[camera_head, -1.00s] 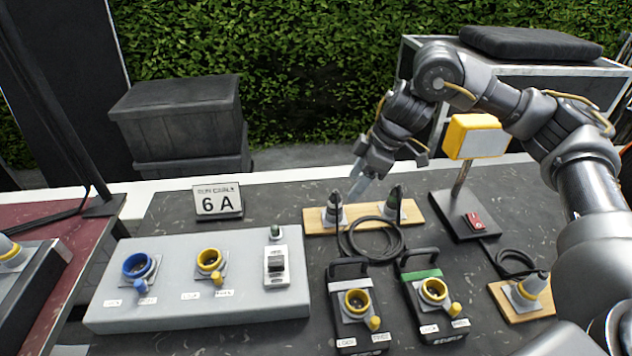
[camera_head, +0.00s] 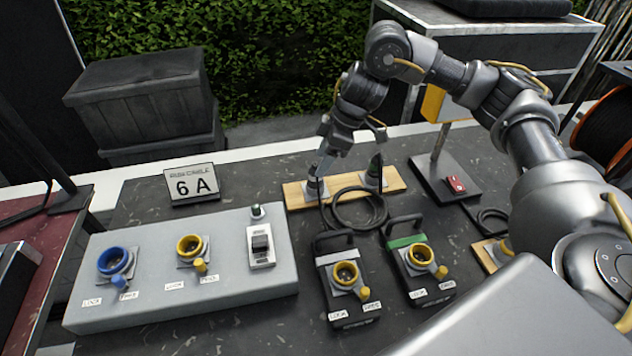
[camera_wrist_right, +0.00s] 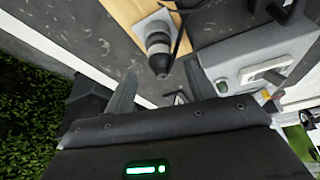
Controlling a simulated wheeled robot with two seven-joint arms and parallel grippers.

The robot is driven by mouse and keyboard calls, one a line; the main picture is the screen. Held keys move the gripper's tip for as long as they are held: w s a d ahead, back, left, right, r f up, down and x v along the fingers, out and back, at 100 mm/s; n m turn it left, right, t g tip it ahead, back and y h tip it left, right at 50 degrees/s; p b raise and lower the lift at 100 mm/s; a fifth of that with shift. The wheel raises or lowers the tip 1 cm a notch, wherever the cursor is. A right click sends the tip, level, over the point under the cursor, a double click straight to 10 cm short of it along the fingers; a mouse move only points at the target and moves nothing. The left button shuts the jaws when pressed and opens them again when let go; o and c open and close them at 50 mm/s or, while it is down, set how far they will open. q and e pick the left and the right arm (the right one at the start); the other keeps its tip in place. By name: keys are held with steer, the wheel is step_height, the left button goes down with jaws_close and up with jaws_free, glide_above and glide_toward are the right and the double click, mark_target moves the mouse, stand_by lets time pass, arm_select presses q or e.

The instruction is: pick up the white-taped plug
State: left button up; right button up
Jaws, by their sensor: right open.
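Two dark plugs stand upright in pale holders on a wooden board (camera_head: 296,199): a left plug (camera_head: 314,189) and a right plug (camera_head: 374,176). In the right wrist view, one dark plug (camera_wrist_right: 158,47) shows a pale band around its body, seen from above. Whether that band is white tape is not clear. My right gripper (camera_head: 322,168) is open, pointing down at the left plug and partly covering it in the head view. In the wrist view its fingers (camera_wrist_right: 160,85) lie apart, with the plug's tip ahead of the gap between them. My left gripper is out of view.
A grey panel (camera_head: 140,312) with blue and yellow sockets lies in front left. Two black boxes with yellow sockets, one green-striped (camera_head: 405,242), stand in front. A coiled black cable (camera_head: 360,222) lies near the board. A lamp stand (camera_head: 440,185) is at right.

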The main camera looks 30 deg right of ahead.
steer(key=p+x, duration=0.1)
steer(key=x, duration=0.4)
steer(key=shift+f, duration=0.1)
steer(key=shift+s, duration=0.1)
steer(key=c, duration=1.1)
